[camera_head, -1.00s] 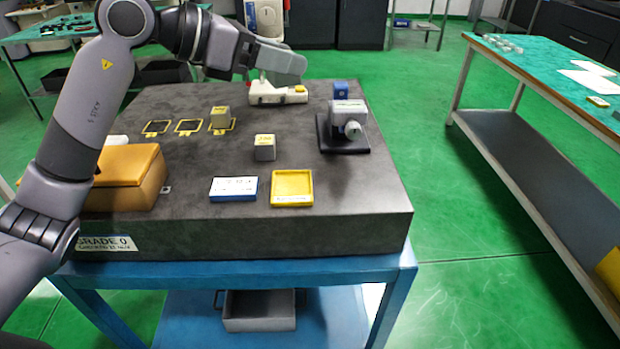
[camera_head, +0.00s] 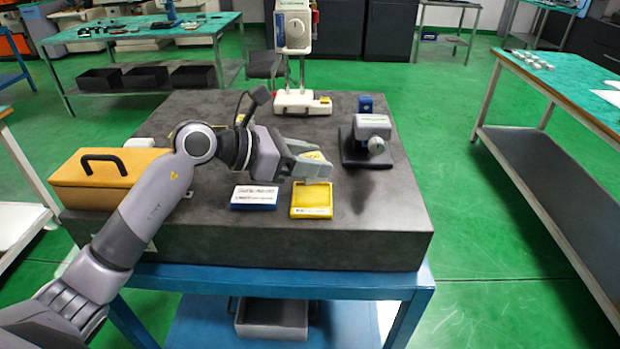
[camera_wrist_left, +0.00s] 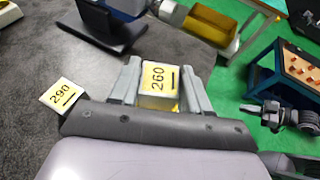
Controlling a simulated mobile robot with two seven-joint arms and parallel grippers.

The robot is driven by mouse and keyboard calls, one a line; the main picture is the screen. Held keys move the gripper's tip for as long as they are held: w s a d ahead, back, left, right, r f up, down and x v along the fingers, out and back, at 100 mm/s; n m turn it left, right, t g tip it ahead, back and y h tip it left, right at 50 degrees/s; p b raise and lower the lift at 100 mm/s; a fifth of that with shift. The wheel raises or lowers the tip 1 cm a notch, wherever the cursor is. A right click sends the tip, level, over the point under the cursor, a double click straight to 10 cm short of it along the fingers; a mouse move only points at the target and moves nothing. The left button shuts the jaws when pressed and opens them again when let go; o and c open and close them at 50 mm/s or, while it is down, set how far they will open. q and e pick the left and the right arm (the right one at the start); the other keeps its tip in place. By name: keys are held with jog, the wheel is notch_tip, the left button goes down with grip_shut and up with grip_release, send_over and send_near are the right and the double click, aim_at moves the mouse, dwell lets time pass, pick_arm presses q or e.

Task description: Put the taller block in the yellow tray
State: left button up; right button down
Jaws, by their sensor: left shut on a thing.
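My left gripper (camera_head: 322,168) is shut on a block marked 260 (camera_wrist_left: 159,78), with one finger on each side of it in the left wrist view. In the head view a little of its yellow top (camera_head: 315,156) shows between the fingers. I cannot tell whether it is clear of the slab. A second block, marked 290 (camera_wrist_left: 62,95), stands to the left of the gripper in the left wrist view; the arm seems to hide it in the head view. The yellow tray (camera_head: 312,212) lies just in front of the gripper, with nothing visible in it.
An orange case (camera_head: 105,185) is at left. The slab's front right is clear.

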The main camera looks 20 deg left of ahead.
aim_at(310, 181)
pick_arm(q)
notch_tip(310, 181, down, 4)
jog(key=shift+f, duration=0.25)
jog(key=shift+f, duration=0.2)
jog(key=o, duration=1.2)
jog(key=shift+c, duration=0.2)
